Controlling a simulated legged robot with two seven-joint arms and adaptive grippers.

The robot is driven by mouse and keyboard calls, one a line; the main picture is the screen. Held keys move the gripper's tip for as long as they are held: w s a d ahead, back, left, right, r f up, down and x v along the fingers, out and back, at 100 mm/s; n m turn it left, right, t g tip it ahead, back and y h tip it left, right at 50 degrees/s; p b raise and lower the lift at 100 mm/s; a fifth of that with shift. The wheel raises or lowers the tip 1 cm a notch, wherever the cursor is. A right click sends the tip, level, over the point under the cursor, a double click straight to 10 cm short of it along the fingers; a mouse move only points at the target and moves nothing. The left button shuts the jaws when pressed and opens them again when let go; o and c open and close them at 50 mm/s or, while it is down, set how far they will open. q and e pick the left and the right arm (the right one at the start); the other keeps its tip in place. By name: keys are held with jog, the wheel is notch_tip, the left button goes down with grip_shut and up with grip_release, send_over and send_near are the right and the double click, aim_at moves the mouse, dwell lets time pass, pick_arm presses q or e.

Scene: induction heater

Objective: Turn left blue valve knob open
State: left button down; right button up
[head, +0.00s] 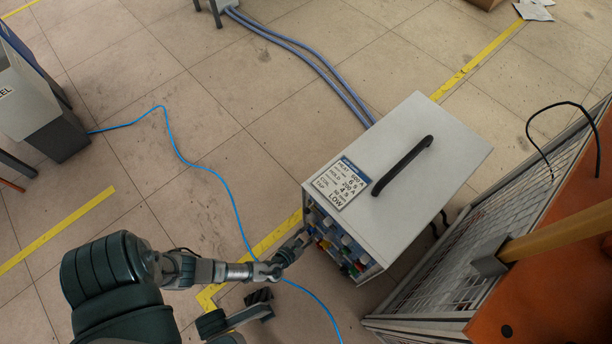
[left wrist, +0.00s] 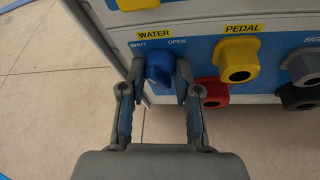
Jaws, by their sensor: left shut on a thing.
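The blue valve knob (left wrist: 159,70) sits under the WATER label (left wrist: 153,36) on the blue front panel, between the words SHUT and OPEN. My left gripper (left wrist: 158,86) reaches the panel with one finger on each side of the knob and is shut on it. The knob's exact turn is hard to tell. In the head view my left gripper (head: 301,238) is at the left front edge of the heater box (head: 420,140); the knob is hidden there.
A yellow PEDAL connector (left wrist: 238,60) is right of the knob, with a red connector (left wrist: 213,92) below it. A blue hose (head: 232,195) runs over the floor. An orange-topped mesh cage (head: 450,262) stands close to the right. The floor left of the box is mostly clear.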

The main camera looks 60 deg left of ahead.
pick_arm(q)
jog(key=m+y, duration=0.2)
jog(key=m, duration=0.1)
jog(key=m+y, duration=0.1)
jog(key=shift+d+f+m+b, duration=0.15)
jog(key=shift+f+m+b, duration=0.1)
jog(key=shift+m+b, duration=0.1)
jog(key=m+y, duration=0.1)
jog(key=m, duration=0.1)
jog(key=m+t, duration=0.1)
jog(key=m, duration=0.1)
jog(key=shift+w+d+y+b, duration=0.1)
jog(key=shift+w+y+b, duration=0.05)
jog(key=shift+y+b, duration=0.2)
jog(key=shift+m+t, duration=0.3)
jog(key=shift+m, duration=0.25)
jog(key=c, duration=0.8)
grip_release()
jog(key=shift+f, duration=0.15)
jog(key=shift+y, duration=0.35)
